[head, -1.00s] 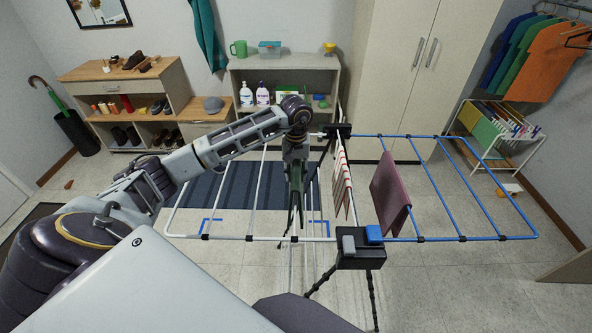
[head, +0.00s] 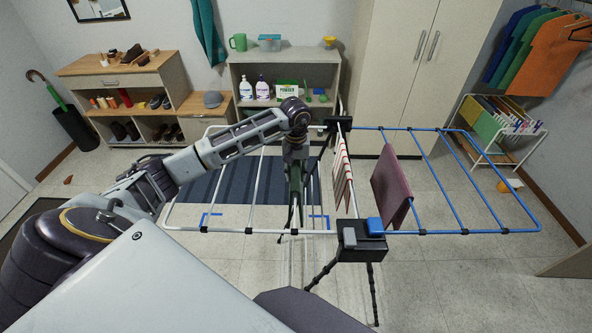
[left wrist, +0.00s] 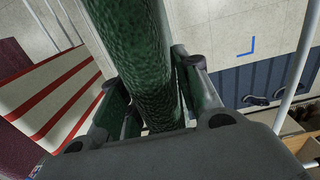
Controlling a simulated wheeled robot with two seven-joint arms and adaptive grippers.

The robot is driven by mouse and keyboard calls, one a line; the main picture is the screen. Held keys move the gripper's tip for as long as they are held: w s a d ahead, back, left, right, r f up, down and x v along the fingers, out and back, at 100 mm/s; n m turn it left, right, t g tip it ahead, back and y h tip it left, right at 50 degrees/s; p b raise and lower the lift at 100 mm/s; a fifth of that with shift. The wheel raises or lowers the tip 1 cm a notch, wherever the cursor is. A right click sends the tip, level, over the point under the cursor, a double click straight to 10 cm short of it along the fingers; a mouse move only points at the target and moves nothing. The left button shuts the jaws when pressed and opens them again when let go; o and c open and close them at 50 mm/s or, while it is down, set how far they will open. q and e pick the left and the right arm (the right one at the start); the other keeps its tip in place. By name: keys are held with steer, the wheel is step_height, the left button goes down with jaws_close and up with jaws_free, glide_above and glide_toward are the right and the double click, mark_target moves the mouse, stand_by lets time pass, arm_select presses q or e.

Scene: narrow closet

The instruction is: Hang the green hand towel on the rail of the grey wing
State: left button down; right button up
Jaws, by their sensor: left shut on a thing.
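My left gripper (head: 296,158) is shut on the green hand towel (head: 295,188), above the grey wing (head: 250,231) of the drying rack, on its inner side near the centre. In the left wrist view the dark green towel (left wrist: 140,50) runs as a thick fold between the fingers of the left gripper (left wrist: 155,105). In the head view the towel is a narrow strip below the gripper, beside or over a grey rail; I cannot tell whether it rests on that rail. My right gripper is not in view.
A red-and-white striped cloth (head: 342,180) hangs just right of the towel. A mauve cloth (head: 391,190) hangs on the blue wing (head: 480,233). A black box (head: 352,245) sits at the rack's near centre. The outer grey rails are bare. Shelves (head: 285,80) stand behind.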

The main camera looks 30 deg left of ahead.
arm_select(q)
steer(key=shift+f+b, duration=0.3)
steer(key=shift+f, duration=0.55)
steer(key=c, duration=1)
jaws_free()
steer(key=shift+o, duration=0.3)
steer(key=shift+f, duration=0.1)
steer(key=shift+r, duration=6.05)
